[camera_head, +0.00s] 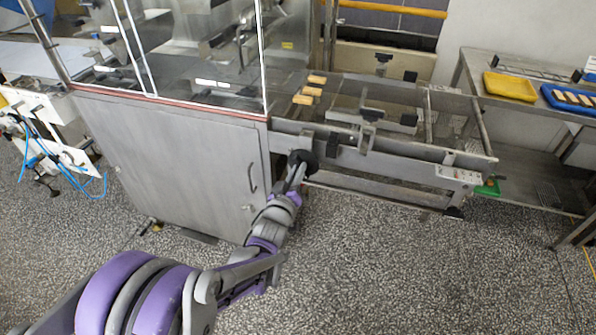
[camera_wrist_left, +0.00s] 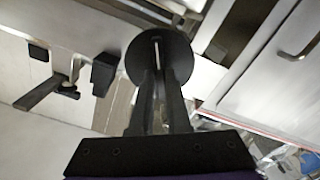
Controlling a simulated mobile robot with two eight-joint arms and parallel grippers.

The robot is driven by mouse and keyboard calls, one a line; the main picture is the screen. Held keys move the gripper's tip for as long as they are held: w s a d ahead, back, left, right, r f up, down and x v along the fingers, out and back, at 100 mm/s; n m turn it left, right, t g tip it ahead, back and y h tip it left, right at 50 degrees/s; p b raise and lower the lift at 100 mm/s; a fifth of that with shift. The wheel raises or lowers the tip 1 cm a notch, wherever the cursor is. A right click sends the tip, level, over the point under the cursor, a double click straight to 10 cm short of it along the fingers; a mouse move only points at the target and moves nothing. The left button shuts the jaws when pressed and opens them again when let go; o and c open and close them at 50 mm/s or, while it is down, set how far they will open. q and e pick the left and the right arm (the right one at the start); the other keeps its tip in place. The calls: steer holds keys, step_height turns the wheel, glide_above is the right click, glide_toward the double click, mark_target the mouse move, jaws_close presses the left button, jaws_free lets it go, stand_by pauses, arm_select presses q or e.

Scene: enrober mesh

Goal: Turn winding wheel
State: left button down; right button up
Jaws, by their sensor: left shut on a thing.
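The winding wheel (camera_head: 304,158) is a small dark disc on the front side of the conveyor frame, just right of the grey cabinet. In the left wrist view the wheel (camera_wrist_left: 178,55) is a round black disc straight ahead of the fingers. My left gripper (camera_head: 297,170) reaches it from below and is shut on it. In the left wrist view the fingertips of my left gripper (camera_wrist_left: 158,72) lie close together over the wheel's face and hide part of it. The exact grip on the wheel is partly hidden. My right gripper is not in view.
The grey cabinet (camera_head: 185,165) with a glass enclosure stands left of the wheel. The conveyor frame (camera_head: 400,172) runs right, with several small bars (camera_head: 308,92) on it. A side table holds a yellow tray (camera_head: 510,86) and a blue tray (camera_head: 572,98). The speckled floor in front is clear.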

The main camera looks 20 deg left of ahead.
arm_select(q)
steer(key=shift+d+f+m, duration=0.1)
steer(key=shift+d+m, duration=0.05)
steer(key=shift+m, duration=2.8)
steer(key=shift+d+m, duration=0.15)
steer(key=shift+m, duration=2.85)
steer(key=shift+d+f+m, duration=0.1)
steer(key=shift+d+m, duration=0.05)
steer(key=shift+m, duration=2.8)
steer(key=c, duration=0.9)
jaws_free()
steer(key=shift+s, duration=0.15)
